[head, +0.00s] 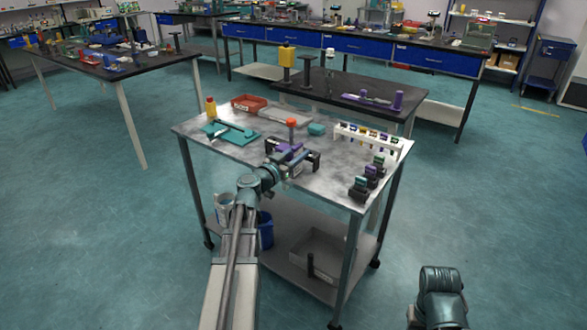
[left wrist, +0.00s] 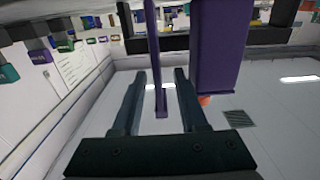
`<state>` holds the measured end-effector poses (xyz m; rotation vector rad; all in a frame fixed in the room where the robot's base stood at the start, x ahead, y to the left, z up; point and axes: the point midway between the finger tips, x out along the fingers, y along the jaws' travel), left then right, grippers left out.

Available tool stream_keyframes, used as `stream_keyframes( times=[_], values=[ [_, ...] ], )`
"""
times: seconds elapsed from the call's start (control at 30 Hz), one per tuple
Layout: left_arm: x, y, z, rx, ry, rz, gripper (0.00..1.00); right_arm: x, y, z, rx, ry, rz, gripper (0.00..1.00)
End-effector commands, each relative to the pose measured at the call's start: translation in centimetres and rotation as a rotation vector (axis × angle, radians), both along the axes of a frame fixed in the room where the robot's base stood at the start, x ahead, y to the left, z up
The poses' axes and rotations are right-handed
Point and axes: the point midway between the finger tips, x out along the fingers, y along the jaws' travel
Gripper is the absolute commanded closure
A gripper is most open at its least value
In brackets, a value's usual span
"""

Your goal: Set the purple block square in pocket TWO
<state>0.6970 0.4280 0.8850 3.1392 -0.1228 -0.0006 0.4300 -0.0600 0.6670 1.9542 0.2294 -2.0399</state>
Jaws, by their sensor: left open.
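My left gripper (head: 297,160) is over the middle of the metal-topped cart. In the left wrist view it is open (left wrist: 160,85), with a thin purple upright part (left wrist: 157,55) between its fingers, apparently not clamped. A wider purple block-like part (left wrist: 220,45) stands just right of the fingers. In the head view the purple piece (head: 289,153) is partly hidden by the gripper and dark bars. Dark holders with blocks stand at the cart's right front: teal-topped (head: 378,160), purple-topped (head: 372,171) and a darker one (head: 361,184). I cannot read a pocket TWO label.
A white rack (head: 368,136) with several coloured pieces is at the cart's right rear. An orange-topped post (head: 291,123) stands behind my gripper. A teal fixture (head: 229,132), a yellow-and-red bottle (head: 210,107) and a red tray (head: 248,103) are left. The cart's front middle is mostly bare.

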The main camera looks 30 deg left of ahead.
Motion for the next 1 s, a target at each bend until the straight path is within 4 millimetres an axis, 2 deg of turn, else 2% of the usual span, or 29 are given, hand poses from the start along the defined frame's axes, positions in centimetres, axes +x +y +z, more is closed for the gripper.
stream_keyframes(
  times=[0.17, 0.4, 1.0],
  values=[
    [-0.06, -0.03, 0.0, 0.0, 0.0, 0.0, 0.59, 0.0, 0.0, 0.0, 0.0, 0.0, 0.0, 0.5],
    [-0.08, -0.03, 0.0, 0.0, 0.0, 0.0, 1.0, 0.0, 0.0, 0.0, 0.0, 0.0, 0.0, 0.5],
    [-0.09, -0.03, 0.0, 0.0, 0.0, 0.0, 1.0, 0.0, 0.0, 0.0, 0.0, 0.0, 0.0, 0.5]
  ],
)
